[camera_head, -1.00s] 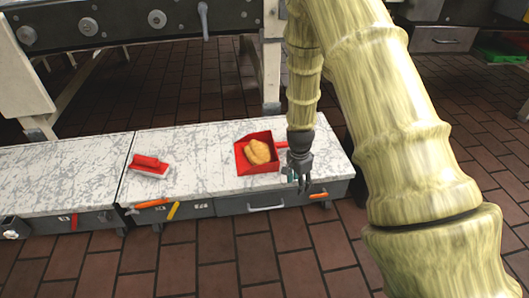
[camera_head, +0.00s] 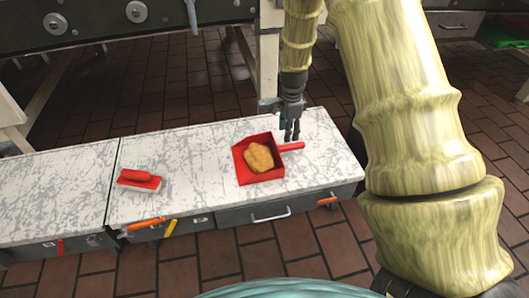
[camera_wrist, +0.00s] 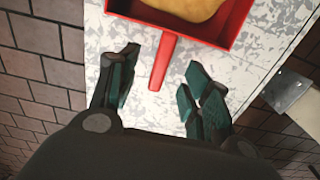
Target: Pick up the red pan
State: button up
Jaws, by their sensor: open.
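The red pan (camera_head: 246,175) lies on the white-and-grey worn bench top, with a tan lump (camera_head: 260,157) in it. Its red handle (camera_head: 291,146) points right. My gripper (camera_head: 291,136) is open and empty, above the handle. In the wrist view, the handle (camera_wrist: 163,62) lies between the two open fingers of my gripper (camera_wrist: 158,88), nearer the left one. The red pan (camera_wrist: 240,18) and the tan lump (camera_wrist: 188,6) show at the top of that view, cut off by its edge. No contact with the handle is visible.
A red brush (camera_head: 139,180) lies on the bench top (camera_head: 200,160) to the left. Orange (camera_head: 146,224) and yellow (camera_head: 171,228) handles show at the bench front. A machine frame with a white leg (camera_head: 268,60) stands behind. Bench room is clear between brush and pan.

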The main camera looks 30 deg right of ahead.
aim_at(286, 145)
jog(key=f, duration=0.1)
jog(key=f+b, duration=0.1)
jog(key=f, duration=0.2)
jog(key=shift+w+a+f+b, duration=0.25)
jog(key=shift+a+f+b, duration=0.1)
jog(key=shift+a+b, duration=0.05)
jog(key=shift+w+d+f+b, duration=0.1)
jog(key=shift+d+f+b, duration=0.1)
jog(key=shift+f+b, duration=0.95)
jog(key=shift+w+d+f+b, duration=0.15)
jog(key=shift+f+b, duration=0.4)
jog(key=shift+f, duration=1.15)
jog(key=shift+s, duration=0.1)
grip_shut()
